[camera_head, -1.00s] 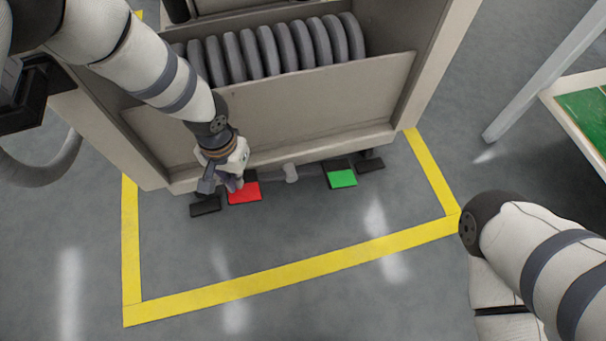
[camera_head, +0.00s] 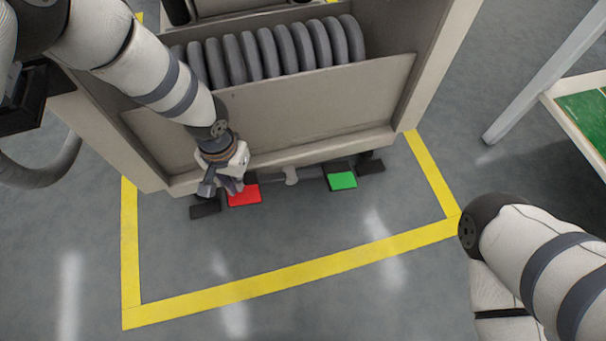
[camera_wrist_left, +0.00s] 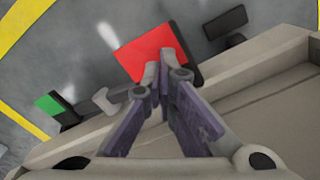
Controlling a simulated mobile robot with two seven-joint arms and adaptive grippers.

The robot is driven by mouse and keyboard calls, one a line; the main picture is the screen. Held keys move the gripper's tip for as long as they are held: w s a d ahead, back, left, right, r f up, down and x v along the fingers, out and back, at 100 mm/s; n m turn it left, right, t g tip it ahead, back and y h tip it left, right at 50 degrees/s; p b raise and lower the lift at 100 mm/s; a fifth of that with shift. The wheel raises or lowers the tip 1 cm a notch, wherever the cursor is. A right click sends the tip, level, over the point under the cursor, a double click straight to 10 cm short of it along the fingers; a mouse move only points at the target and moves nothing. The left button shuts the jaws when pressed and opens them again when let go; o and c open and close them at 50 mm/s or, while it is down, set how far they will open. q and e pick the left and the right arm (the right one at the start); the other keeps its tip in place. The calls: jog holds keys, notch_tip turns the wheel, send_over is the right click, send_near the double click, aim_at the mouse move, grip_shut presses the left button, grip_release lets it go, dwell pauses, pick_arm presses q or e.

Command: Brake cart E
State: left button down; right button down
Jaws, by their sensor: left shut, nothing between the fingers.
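The cart (camera_head: 290,115) stands inside a yellow floor outline, with a row of dark reels (camera_head: 270,50) in its bin. A red pedal (camera_head: 244,194) and a green pedal (camera_head: 342,180) stick out below its front edge. My left gripper (camera_head: 228,188) is shut and empty, pointing down just at the left side of the red pedal. In the left wrist view the closed fingertips (camera_wrist_left: 165,62) overlap the near edge of the red pedal (camera_wrist_left: 150,50); I cannot tell whether they touch it. The green pedal also shows there (camera_wrist_left: 48,105). My right gripper is out of view. No cart letter is visible.
Black pads (camera_head: 205,207) flank the pedals at floor level. Yellow floor tape (camera_head: 290,275) surrounds the cart. A shelf or table with a green board (camera_head: 585,110) and a pale leg (camera_head: 530,95) stands at the right. The floor in front is clear.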

aim_at(241, 194)
pick_arm(q)
jog(key=shift+f, duration=0.15)
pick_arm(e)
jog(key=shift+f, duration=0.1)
